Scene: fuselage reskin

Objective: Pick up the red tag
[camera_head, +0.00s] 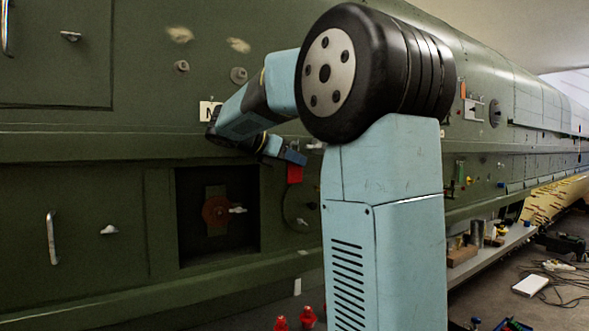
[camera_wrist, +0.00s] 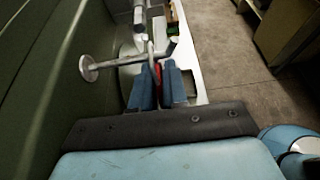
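The red tag (camera_head: 295,173) hangs close against the green fuselage side in the head view, just under the blue fingertips of my gripper (camera_head: 291,157). In the wrist view, the two blue fingers of my gripper (camera_wrist: 160,82) stand close together, one on each side of the red tag (camera_wrist: 158,73). A narrow red strip fills the gap between them, so the fingers look shut on the tag. A thin metal loop (camera_wrist: 151,52) reaches up from the tag to a metal pin (camera_wrist: 118,62) with a round end. Most of the tag is hidden by the fingers in the wrist view.
A square recess with a red round fitting (camera_head: 215,211) lies left of the tag. Metal handles (camera_head: 51,238) and latches stick out from the fuselage. A ledge with blocks and cans (camera_head: 462,255) is at right. Red objects (camera_head: 308,317) stand low in front. Cables lie on the floor.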

